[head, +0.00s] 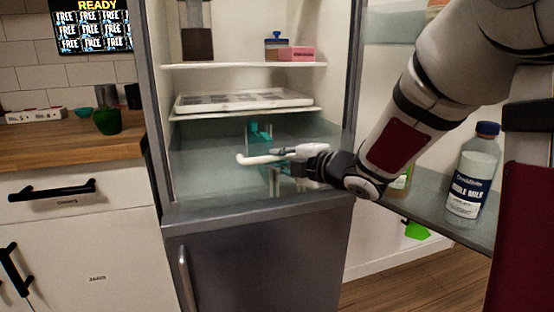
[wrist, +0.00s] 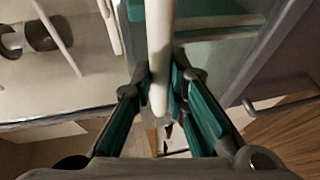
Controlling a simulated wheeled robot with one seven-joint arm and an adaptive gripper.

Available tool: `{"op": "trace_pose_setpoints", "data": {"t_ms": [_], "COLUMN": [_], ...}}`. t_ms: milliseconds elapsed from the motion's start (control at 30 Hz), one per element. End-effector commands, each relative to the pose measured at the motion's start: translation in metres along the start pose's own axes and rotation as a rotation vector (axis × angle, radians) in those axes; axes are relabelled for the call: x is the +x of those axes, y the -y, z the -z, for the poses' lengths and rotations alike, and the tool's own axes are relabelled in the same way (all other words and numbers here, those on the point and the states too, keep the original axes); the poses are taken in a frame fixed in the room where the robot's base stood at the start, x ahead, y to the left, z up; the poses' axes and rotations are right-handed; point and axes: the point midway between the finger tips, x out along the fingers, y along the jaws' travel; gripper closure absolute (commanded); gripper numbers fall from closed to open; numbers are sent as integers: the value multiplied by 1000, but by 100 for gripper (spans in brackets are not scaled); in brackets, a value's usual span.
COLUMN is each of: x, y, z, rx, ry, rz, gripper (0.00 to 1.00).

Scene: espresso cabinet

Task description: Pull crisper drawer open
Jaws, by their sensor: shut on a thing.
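The crisper drawer (head: 205,160) is the clear, glassy bin at the bottom of the fridge, with a white bar handle (head: 252,160) across its front. In the wrist view the handle (wrist: 160,45) runs down the middle from the top edge. My gripper (head: 283,153) reaches in from the right and is shut on the handle. In the wrist view the dark, teal-lined fingers of my gripper (wrist: 165,82) lie on both sides of the bar. A teal shape shows behind the handle; I cannot tell what it is. My gripper hides the handle's right part.
A white tray (head: 240,100) sits on the shelf above the drawer. The open fridge door at the right holds a milk bottle (head: 472,175). A grey lower door (head: 255,260) is below. A counter (head: 60,147) stands at the left.

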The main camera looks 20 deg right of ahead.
Motion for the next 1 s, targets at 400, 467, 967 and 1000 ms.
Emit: {"op": "trace_pose_setpoints", "data": {"t_ms": [400,467,967,1000], "x": [0,0,-36,-45], "y": [1,1,0,-1], "z": [0,0,-1,-1], "rx": [2,2,0,0], "ry": [1,1,4,5], "rz": [2,2,-1,-2], "gripper": [65,65,65,65]}}
